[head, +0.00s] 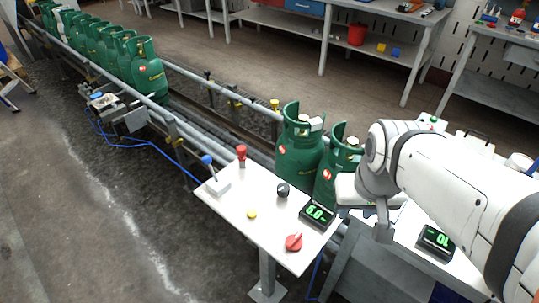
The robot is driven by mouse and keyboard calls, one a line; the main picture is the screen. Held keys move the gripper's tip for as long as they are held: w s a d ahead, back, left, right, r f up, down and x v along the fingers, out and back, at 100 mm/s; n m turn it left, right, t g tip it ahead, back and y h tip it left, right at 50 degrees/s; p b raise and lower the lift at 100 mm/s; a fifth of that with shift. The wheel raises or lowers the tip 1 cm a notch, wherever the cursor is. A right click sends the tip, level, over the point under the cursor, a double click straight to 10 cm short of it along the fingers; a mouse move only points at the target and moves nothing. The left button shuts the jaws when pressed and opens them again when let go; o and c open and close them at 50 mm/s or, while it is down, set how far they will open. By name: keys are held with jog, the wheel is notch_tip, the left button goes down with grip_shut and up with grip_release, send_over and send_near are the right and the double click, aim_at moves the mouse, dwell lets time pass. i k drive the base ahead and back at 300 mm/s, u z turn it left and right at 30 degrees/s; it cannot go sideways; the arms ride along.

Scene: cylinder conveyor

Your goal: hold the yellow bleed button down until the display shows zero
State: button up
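The yellow button (252,214) is a small round cap on the white panel table (232,222), with nothing on it. The black display (317,212) at the panel's right edge shows green digits that look like 5.0. My gripper (382,228) hangs at the end of my white arm, to the right of this display and well apart from the button. Its fingers are seen from the side and partly hidden, so I cannot tell whether it is open or shut.
The panel also carries a red knob (294,242), a black knob (283,190), a red-topped post (241,154) and a blue-topped lever (207,161). Green cylinders (299,150) stand behind it on the conveyor. A second display (437,240) sits at right.

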aim_at(252, 213)
jog(key=z, duration=0.05)
jog(key=k, duration=0.5)
jog(key=u, duration=0.45)
jog(key=i, duration=0.45)
jog(key=u, duration=0.3)
